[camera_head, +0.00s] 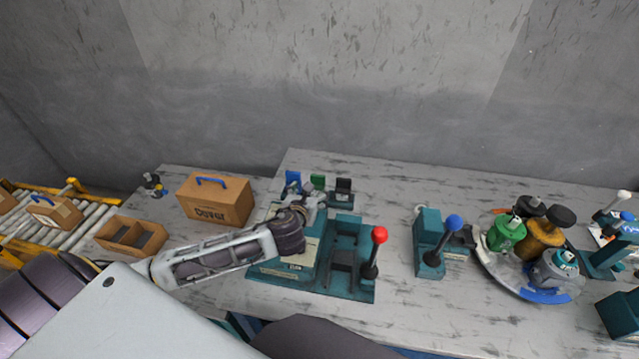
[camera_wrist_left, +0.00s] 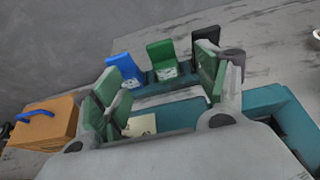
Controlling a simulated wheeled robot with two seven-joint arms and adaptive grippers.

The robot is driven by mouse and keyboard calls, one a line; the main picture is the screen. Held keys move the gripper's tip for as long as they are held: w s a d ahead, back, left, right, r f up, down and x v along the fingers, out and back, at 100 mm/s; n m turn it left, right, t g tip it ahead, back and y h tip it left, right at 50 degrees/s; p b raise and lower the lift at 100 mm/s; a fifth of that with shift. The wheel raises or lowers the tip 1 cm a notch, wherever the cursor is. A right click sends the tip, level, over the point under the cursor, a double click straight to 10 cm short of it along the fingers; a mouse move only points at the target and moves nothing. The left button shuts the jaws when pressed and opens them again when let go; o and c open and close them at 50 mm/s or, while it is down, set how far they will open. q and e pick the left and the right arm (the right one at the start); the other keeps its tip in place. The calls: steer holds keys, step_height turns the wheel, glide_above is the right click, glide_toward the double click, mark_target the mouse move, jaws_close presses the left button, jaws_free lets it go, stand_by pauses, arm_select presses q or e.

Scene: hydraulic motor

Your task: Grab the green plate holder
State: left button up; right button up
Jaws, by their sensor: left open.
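The green plate holder (camera_head: 318,182) stands upright at the back of the teal fixture, between a blue holder (camera_head: 293,178) and a black holder (camera_head: 342,188). In the left wrist view the green plate holder (camera_wrist_left: 162,60) lies ahead, between the lines of my left gripper's fingers. My left gripper (camera_head: 316,203) is open and empty, a little in front of the holders; its green-padded fingers (camera_wrist_left: 162,88) are wide apart in the wrist view. The right finger partly overlaps the black holder (camera_wrist_left: 210,52) there. My right gripper is not in view.
The teal fixture (camera_head: 350,228) with a red-knobbed lever (camera_head: 378,236) stands beside my left gripper. A blue-knobbed lever unit (camera_head: 430,245) and a round tray (camera_head: 500,268) with several canisters are further right. An orange-brown box (camera_head: 215,202) stands left. The back table strip is clear.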

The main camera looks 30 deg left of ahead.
mark_target(317, 177)
arm_select(q)
steer(key=shift+w+r, duration=0.1)
steer(key=shift+w+a, duration=0.1)
steer(key=shift+w, duration=0.05)
steer(key=shift+w+a+f, duration=0.15)
steer(key=shift+w+f, duration=0.15)
steer(key=shift+w, duration=0.3)
steer(key=shift+w+f, duration=0.15)
steer(key=shift+w, duration=0.2)
steer(key=x, duration=0.6)
steer(key=shift+s+a, duration=0.1)
steer(key=shift+x, duration=2.55)
steer(key=shift+a, duration=0.1)
steer(key=c, duration=1.3)
steer(key=shift+c, duration=0.4)
arm_select(e)
steer(key=shift+w+a, duration=0.1)
steer(key=shift+a, duration=0.3)
